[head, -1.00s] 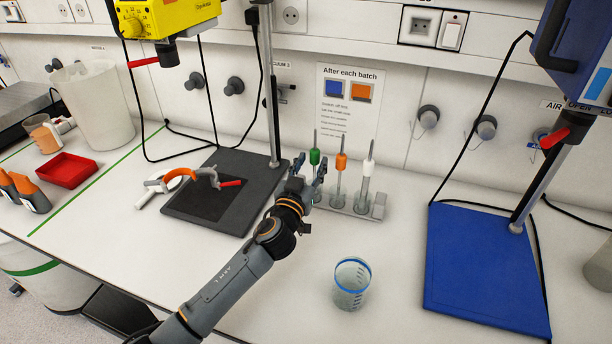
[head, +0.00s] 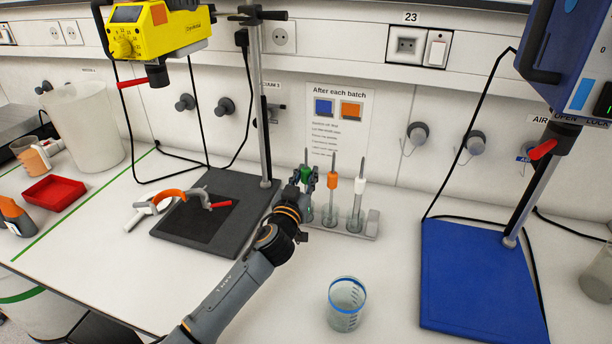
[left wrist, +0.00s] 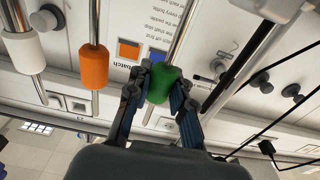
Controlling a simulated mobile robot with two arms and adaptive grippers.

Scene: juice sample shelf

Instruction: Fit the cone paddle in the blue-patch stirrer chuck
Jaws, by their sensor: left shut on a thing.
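My left gripper (head: 308,180) is shut on the green collar (head: 305,173) of a paddle at the rack's left end. The left wrist view shows the collar (left wrist: 162,84) between my fingertips (left wrist: 160,90). Its metal shaft runs on past the collar; its lower end is hidden. Orange-collared (head: 331,187) and white-collared (head: 358,188) paddles stand upright beside it in the rack (head: 371,226). The paddle heads are too small to tell which is the cone. At right, the blue stirrer (head: 553,50) bears a blue patch (head: 580,93). Its dark chuck (head: 560,134) has a red lever (head: 543,149). My right gripper is out of view.
A beaker with a blue rim (head: 346,305) stands in front of the rack. The blue stirrer's base (head: 470,275) lies right. Bench room is clear around the beaker.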

